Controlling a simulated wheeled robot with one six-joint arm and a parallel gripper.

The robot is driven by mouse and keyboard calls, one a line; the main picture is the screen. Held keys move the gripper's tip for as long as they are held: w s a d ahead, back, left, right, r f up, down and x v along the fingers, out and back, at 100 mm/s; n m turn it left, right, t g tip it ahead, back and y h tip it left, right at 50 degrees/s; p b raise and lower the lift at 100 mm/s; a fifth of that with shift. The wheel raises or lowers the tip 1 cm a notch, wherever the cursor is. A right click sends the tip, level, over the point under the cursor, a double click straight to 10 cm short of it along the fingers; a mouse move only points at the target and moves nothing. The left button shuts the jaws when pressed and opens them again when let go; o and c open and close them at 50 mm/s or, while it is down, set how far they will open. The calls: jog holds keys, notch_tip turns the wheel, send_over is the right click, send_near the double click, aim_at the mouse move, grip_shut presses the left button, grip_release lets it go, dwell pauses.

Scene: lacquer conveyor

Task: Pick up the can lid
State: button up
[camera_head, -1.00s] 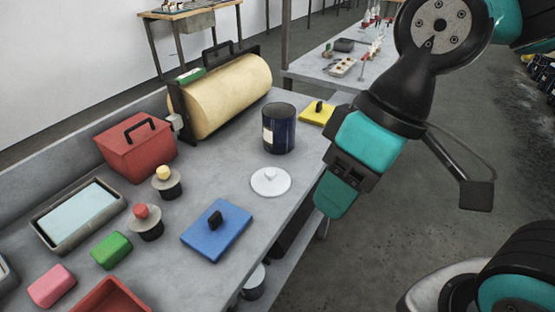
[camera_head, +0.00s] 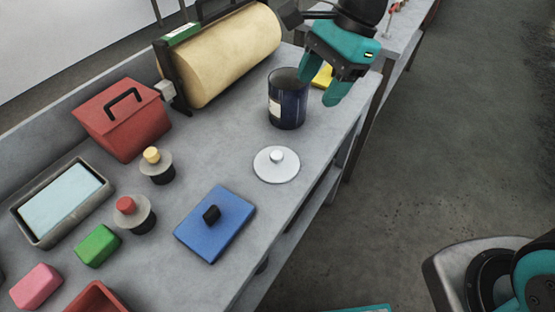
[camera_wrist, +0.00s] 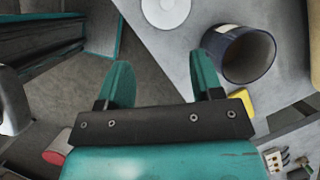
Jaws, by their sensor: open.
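The can lid (camera_head: 276,165) is a white-grey disc with a small knob, lying flat on the grey workbench. It also shows at the top of the wrist view (camera_wrist: 166,10), partly cut off by the frame edge. The dark blue can (camera_head: 288,100) stands upright and open behind the lid, with a pale label; it also shows in the wrist view (camera_wrist: 243,53). My gripper (camera_head: 320,92) is open and empty, with teal fingers, above the bench near the can's right side. In the wrist view my gripper (camera_wrist: 160,75) has its fingers wide apart, with nothing between them.
A blue plate with a black handle (camera_head: 215,224) lies in front of the lid. A yellow plate (camera_head: 322,76) is partly hidden behind my gripper. A cream roll (camera_head: 220,55), a red box (camera_head: 124,120) and two knobbed pots are to the left. Bench around the lid is clear.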

jog(key=w+f+m, duration=0.1)
jog(key=w+m, duration=0.1)
send_over(277, 154)
jog(key=d, duration=0.2)
jog(key=f, duration=1.1)
jog(key=shift+w+d+f, duration=0.15)
jog(key=shift+w, duration=0.2)
jog(key=shift+x, duration=2.75)
jog(key=shift+s, duration=0.15)
jog(key=shift+c, duration=0.3)
jog(key=c, duration=0.9)
